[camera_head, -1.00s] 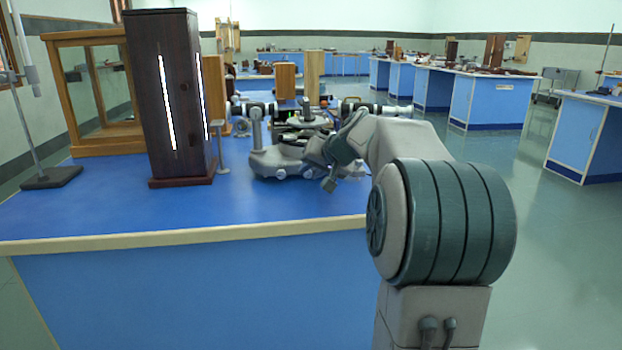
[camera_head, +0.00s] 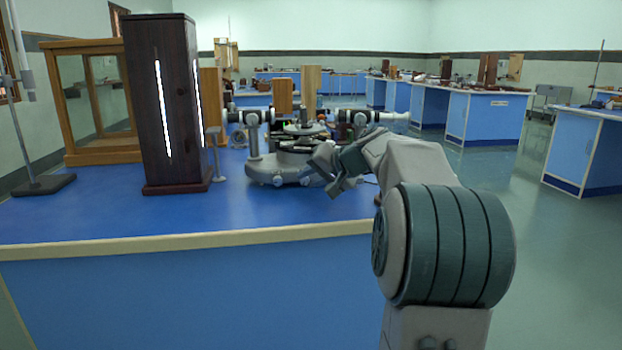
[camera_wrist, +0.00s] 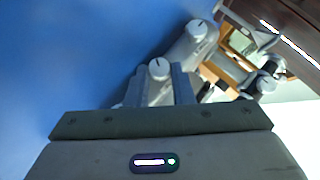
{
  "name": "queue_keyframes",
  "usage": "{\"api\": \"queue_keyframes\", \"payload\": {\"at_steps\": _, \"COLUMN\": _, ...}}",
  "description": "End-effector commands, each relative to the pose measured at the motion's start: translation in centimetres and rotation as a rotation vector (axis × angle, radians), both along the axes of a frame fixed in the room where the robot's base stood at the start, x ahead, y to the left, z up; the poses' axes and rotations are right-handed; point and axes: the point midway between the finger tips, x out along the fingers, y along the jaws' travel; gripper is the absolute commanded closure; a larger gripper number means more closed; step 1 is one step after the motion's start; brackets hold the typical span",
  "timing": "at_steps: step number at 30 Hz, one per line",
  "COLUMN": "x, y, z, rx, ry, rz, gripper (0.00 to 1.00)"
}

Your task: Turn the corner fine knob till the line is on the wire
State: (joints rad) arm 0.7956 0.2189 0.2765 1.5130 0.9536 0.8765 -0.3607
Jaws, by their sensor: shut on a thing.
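The spectrometer (camera_head: 275,168) stands on the blue bench, with a grey round base, a dark central table and a telescope tube on each side. My gripper (camera_wrist: 160,84) is shut on a pale round knob (camera_wrist: 159,67) with a dark index mark, seen between its fingers in the wrist view. A second similar knob (camera_wrist: 197,29) sits up and right of it, and a third (camera_wrist: 266,84) further right. In the head view my arm reaches the right side of the spectrometer base and hides part of it; the fingertips are not clear there. No line or wire can be made out.
A tall dark wooden lamp box (camera_head: 160,110) with bright slits stands left of the spectrometer. A thin grey post (camera_head: 215,155) is between them. A wood-framed glass case (camera_head: 100,150) and a stand (camera_head: 40,186) are further left. The front of the bench (camera_head: 200,213) is clear.

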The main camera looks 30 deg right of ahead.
Motion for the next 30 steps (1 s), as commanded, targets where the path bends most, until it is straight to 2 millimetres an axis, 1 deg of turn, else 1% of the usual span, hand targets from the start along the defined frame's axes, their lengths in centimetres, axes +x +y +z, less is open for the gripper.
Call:
{"api": "queue_keyframes", "payload": {"at_steps": 1, "x": 0.0, "y": 0.0, "z": 0.0, "rx": 0.000, "ry": 0.001, "rz": 0.000, "gripper": 0.76}}
{"api": "queue_keyframes", "payload": {"at_steps": 2, "x": 0.0, "y": 0.0, "z": 0.0, "rx": 0.000, "ry": 0.001, "rz": 0.000, "gripper": 0.68}}
{"api": "queue_keyframes", "payload": {"at_steps": 3, "x": 0.0, "y": 0.0, "z": 0.0, "rx": 0.000, "ry": 0.001, "rz": 0.000, "gripper": 0.57}}
{"api": "queue_keyframes", "payload": {"at_steps": 11, "x": 0.0, "y": 0.0, "z": 0.0, "rx": -0.001, "ry": 0.000, "rz": 0.000, "gripper": 0.57}}
{"api": "queue_keyframes", "payload": {"at_steps": 14, "x": -0.3, "y": -0.1, "z": 0.3, "rx": -0.001, "ry": 0.001, "rz": 0.000, "gripper": 0.57}}
{"api": "queue_keyframes", "payload": {"at_steps": 17, "x": -1.3, "y": -0.5, "z": 1.0, "rx": -0.002, "ry": 0.001, "rz": -0.003, "gripper": 0.57}}
{"api": "queue_keyframes", "payload": {"at_steps": 20, "x": -2.9, "y": -1.1, "z": 2.1, "rx": -0.003, "ry": 0.000, "rz": -0.003, "gripper": 0.57}}
{"api": "queue_keyframes", "payload": {"at_steps": 24, "x": -5.6, "y": -2.0, "z": 3.8, "rx": -0.004, "ry": 0.000, "rz": -0.004, "gripper": 0.57}}
{"api": "queue_keyframes", "payload": {"at_steps": 30, "x": -9.0, "y": -3.2, "z": 5.8, "rx": -0.001, "ry": 0.000, "rz": -0.002, "gripper": 0.57}}
